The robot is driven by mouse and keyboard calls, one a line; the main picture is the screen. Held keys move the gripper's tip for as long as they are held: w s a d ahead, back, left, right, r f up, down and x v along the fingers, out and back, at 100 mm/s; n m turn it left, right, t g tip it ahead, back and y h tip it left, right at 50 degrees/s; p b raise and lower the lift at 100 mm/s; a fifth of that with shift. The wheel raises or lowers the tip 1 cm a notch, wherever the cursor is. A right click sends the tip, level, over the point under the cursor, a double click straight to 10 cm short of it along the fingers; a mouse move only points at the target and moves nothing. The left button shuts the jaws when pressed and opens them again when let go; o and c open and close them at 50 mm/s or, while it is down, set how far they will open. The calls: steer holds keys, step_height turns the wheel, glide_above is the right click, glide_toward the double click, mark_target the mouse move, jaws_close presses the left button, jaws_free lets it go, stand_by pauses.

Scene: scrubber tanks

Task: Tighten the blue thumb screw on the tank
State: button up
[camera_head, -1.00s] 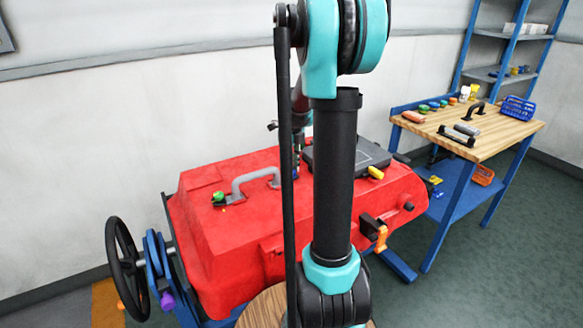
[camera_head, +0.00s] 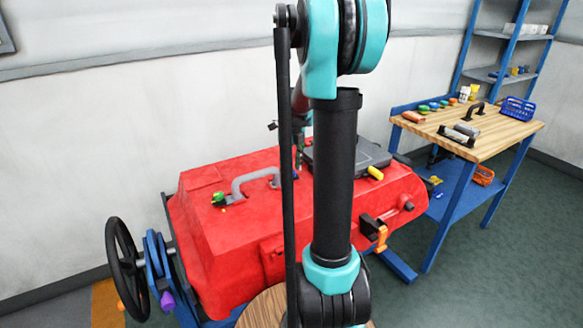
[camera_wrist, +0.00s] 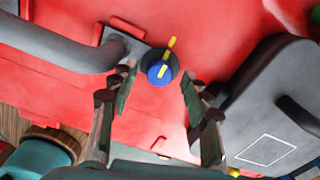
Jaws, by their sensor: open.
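The blue thumb screw (camera_wrist: 153,76) sits on the red tank (camera_wrist: 60,90), close to the end of a grey curved handle (camera_wrist: 60,45). Its blue cap bears a short yellow stripe, and a second yellow mark shows on the dark base just beyond it. My gripper (camera_wrist: 157,86) is open, with one finger on each side of the screw in the picture and gaps to both. I cannot tell how high the fingertips are above it. In the head view the tank (camera_head: 225,240) shows well, but my arm hides most of the screw area.
A dark grey hatch lid (camera_wrist: 262,95) lies right of the fingers. A green knob (camera_head: 218,197) stands at the handle's left end. A black handwheel (camera_head: 122,268) is at the tank's left, an orange-handled lever (camera_head: 381,238) at its front right. A wooden workbench (camera_head: 490,128) stands right.

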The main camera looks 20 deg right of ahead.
mark_target(292, 171)
steer(key=shift+r, duration=0.15)
step_height(292, 171, up, 12)
stand_by(0.4)
stand_by(0.3)
